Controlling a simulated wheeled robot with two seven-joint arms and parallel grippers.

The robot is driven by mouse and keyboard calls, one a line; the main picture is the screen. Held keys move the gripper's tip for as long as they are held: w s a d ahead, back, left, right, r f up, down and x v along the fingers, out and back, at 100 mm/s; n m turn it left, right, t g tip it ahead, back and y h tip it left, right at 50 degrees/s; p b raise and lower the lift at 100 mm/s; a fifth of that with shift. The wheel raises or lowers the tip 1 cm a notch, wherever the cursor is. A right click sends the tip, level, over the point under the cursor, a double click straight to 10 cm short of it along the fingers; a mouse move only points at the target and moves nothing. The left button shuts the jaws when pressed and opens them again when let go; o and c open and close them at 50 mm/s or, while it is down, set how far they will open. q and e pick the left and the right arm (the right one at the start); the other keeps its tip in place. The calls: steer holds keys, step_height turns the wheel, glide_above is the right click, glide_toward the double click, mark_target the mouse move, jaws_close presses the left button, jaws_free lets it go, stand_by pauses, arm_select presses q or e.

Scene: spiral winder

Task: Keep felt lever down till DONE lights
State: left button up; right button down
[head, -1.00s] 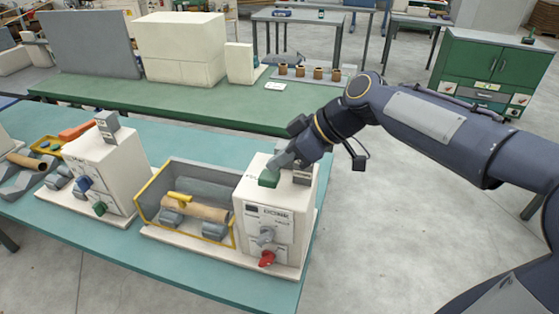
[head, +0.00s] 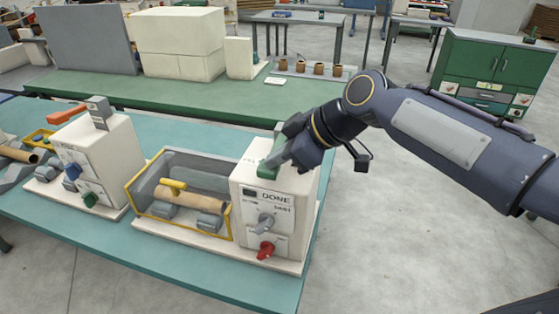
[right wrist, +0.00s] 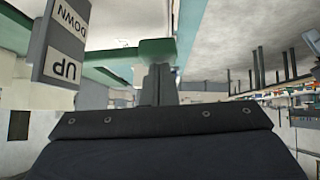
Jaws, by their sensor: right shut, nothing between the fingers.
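The felt winder is a white box (head: 282,230) at the right end of the teal table. Its front panel reads DONE (head: 277,199). The green lever (head: 267,170) is at the box top. My right gripper (head: 279,160) is shut and empty, with its grey fingertips at the lever. In the right wrist view the shut fingers (right wrist: 157,85) point at the green lever block (right wrist: 157,50) and appear to meet it; exact contact is hard to tell. A grey plate marked UP and DOWN (right wrist: 62,42) stands beside it. My left gripper is out of view.
A yellow-framed tray (head: 140,212) with a brown roll (head: 195,204) adjoins the box. A grey knob (head: 266,222) and red knob (head: 266,250) are on its front. Another white box (head: 105,160) stands to the left. Behind is a green bench (head: 180,100).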

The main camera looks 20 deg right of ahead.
steer(key=shift+s+f+t+b, duration=0.2)
steer(key=shift+f+t+b, duration=0.1)
steer(key=shift+f+b, duration=0.4)
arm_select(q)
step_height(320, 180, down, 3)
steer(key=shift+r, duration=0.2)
arm_select(e)
steer(key=shift+f, duration=0.15)
steer(key=r+p, duration=0.2)
steer(key=r, duration=0.1)
steer(key=r+p, duration=0.2)
steer(key=shift+a+r, duration=0.2)
steer(key=shift+a, duration=0.05)
arm_select(q)
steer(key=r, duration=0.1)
steer(key=b, duration=0.1)
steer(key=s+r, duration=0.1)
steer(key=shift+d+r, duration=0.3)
arm_select(e)
steer(key=v, duration=1)
steer(key=shift+f, duration=0.2)
